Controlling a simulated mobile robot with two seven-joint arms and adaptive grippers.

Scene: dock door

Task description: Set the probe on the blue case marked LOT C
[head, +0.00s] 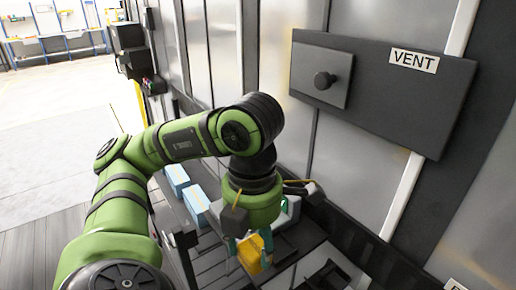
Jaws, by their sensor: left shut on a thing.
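My left gripper (250,243) reaches down at the lower middle, its teal fingers shut on a yellow thing (250,258). I take this to be the probe, though the gripper hides part of it. Two light blue cases show left of the gripper: one farther back (178,180) and one nearer (197,204). They stand apart from the held thing. I can read no LOT mark on either case, so I cannot tell which is LOT C. My right gripper is out of view.
A dark panel marked VENT (413,61) with a knob (325,80) is on the wall at the right. A grey thing (288,213) lies close right of the gripper. Dark slats lie below. Open floor (50,130) is at the left.

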